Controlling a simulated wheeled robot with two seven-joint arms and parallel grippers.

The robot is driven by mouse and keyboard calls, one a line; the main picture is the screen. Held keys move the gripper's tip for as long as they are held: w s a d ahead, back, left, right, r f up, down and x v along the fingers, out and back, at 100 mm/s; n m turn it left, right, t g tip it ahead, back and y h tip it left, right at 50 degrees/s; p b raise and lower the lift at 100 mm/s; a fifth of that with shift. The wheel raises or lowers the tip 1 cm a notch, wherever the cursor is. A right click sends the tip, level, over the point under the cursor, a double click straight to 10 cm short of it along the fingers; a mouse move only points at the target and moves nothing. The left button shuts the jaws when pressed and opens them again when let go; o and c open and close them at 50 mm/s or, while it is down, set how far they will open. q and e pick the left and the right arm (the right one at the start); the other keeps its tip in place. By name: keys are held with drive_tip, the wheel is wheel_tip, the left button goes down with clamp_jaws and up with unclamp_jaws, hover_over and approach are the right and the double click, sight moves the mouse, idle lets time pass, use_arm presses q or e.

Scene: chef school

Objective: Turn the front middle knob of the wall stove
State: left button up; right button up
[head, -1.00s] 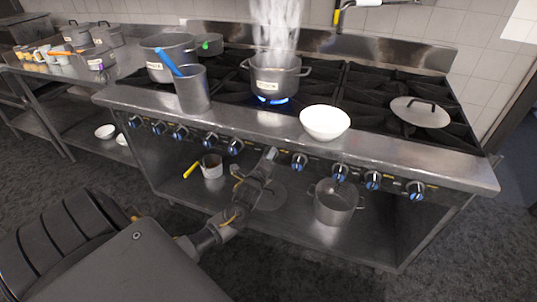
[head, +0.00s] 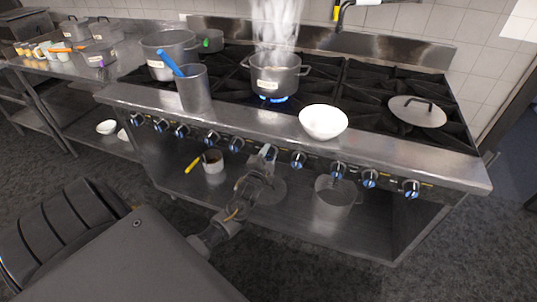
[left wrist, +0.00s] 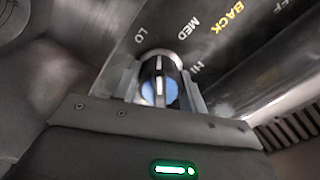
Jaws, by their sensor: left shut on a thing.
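The wall stove (head: 400,157) has a row of black and blue knobs along its front panel. My left gripper (head: 266,152) is at the panel near the middle of that row. In the left wrist view, the gripper (left wrist: 163,88) has one finger on each side of a knob (left wrist: 160,80) and is shut on it. The knob has a white line, and the panel above reads LO, MED, HI and BACK. In the head view this knob is mostly hidden by the gripper. My right gripper is not in view.
A steaming pot (head: 275,77) stands over a lit blue flame. A white bowl (head: 323,122) and a tall metal container (head: 195,92) with a blue handle stand on the front ledge. A lid (head: 417,112) lies on the right grates. Pots stand on the shelf below.

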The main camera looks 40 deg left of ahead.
use_arm(q)
drive_tip(key=n, duration=0.5)
drive_tip(key=shift+p, duration=0.35)
drive_tip(key=shift+n, duration=0.3)
drive_tip(key=o, duration=1)
drive_tip(key=shift+c, duration=0.2)
drive_tip(key=v, duration=1.1)
drive_tip(key=shift+b, duration=0.45)
drive_tip(key=shift+w, duration=0.1)
